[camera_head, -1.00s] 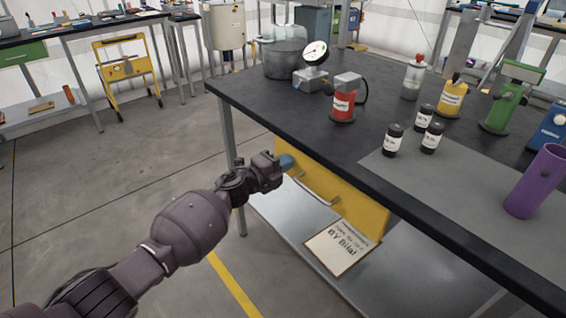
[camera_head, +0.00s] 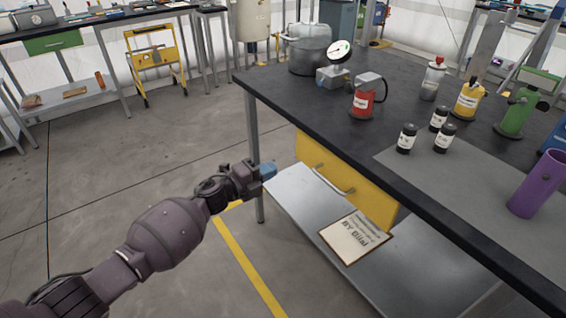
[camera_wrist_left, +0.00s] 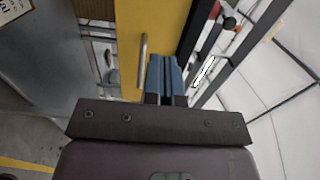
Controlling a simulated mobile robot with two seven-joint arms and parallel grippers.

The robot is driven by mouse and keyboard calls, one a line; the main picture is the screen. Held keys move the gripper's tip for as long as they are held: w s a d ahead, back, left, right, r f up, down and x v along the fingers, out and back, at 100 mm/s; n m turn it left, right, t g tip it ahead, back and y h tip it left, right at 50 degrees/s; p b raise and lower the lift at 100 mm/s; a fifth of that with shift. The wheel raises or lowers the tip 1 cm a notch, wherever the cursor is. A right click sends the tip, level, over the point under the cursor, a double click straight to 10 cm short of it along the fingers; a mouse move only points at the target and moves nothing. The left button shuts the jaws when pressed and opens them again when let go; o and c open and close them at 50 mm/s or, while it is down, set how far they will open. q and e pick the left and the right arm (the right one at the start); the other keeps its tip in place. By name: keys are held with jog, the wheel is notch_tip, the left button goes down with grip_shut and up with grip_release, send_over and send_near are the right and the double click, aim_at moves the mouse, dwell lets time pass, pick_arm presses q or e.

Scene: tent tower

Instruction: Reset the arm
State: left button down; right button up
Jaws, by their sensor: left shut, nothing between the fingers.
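My left arm reaches in from the lower left in the head view. My left gripper (camera_head: 268,171) has blue fingers and is near the table's left leg, in front of the yellow drawer's left end. The fingers are shut with nothing between them, and they also show in the left wrist view (camera_wrist_left: 166,76). The yellow drawer (camera_head: 375,202) under the tabletop looks closed. Its metal handle (camera_head: 333,181) is to the right of the fingers and apart from them in the head view. In the wrist view the handle (camera_wrist_left: 142,62) is left of the fingers. My right gripper is out of view.
The black worktable (camera_head: 320,118) carries a pot (camera_head: 308,55), a pressure gauge (camera_head: 340,51), a red container (camera_head: 364,97), several small bottles and a purple cylinder (camera_head: 538,185). A sign (camera_head: 354,237) is below the drawer. Open floor lies left of the table.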

pick_arm(q)
jog(key=shift+s+a+f, duration=0.1)
jog(key=shift+s+a, duration=0.3)
jog(key=shift+a, duration=0.2)
